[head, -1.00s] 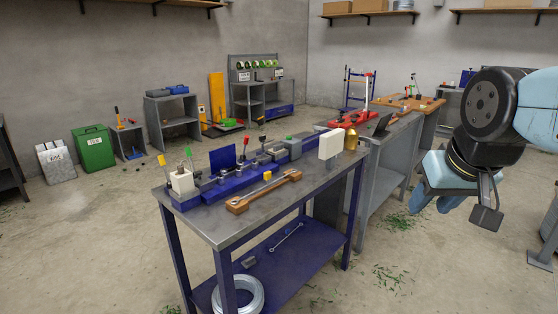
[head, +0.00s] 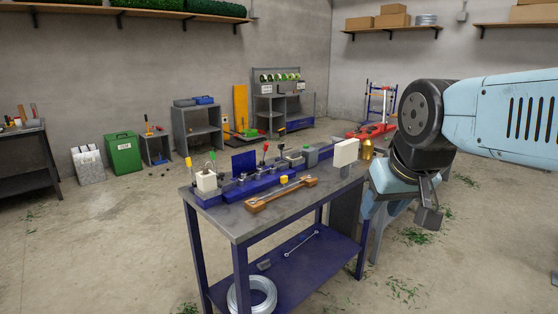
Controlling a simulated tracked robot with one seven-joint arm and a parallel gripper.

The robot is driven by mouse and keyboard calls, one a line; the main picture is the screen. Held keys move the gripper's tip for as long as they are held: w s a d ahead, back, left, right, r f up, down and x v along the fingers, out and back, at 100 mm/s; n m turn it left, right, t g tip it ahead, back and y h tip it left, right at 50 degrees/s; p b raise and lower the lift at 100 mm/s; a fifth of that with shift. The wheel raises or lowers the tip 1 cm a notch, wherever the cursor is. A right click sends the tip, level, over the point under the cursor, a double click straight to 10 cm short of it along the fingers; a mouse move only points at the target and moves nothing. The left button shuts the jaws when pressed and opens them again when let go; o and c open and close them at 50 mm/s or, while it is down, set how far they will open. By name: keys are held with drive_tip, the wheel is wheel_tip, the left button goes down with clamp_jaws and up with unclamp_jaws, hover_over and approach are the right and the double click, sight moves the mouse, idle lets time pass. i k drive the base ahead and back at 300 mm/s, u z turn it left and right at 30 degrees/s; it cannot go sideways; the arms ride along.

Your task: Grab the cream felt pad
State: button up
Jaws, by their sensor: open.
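A cream, flat, upright piece (head: 346,153) stands at the right end of the blue-legged workbench (head: 240,225). A cream block (head: 206,181) with coloured-handled tools sits at the bench's left end. I cannot tell from their surfaces which is felt. My gripper (head: 376,222) hangs at the right, just past the bench's right end in the picture, its light-blue fingers pointing down. It is open and holds nothing that I can see. The fingertips are partly hard to make out, and my arm hides part of the area behind.
On the bench are a blue fixture (head: 250,185), a wooden bar with a spanner (head: 280,194) and a brass-coloured object (head: 367,149). A wire coil (head: 252,296) lies on the lower shelf. A green bin (head: 123,154) stands behind left. The left floor is open.

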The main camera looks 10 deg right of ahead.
sight(296, 155)
drive_tip(key=u, duration=0.1)
drive_tip(key=i, duration=1)
drive_tip(key=z, duration=0.1)
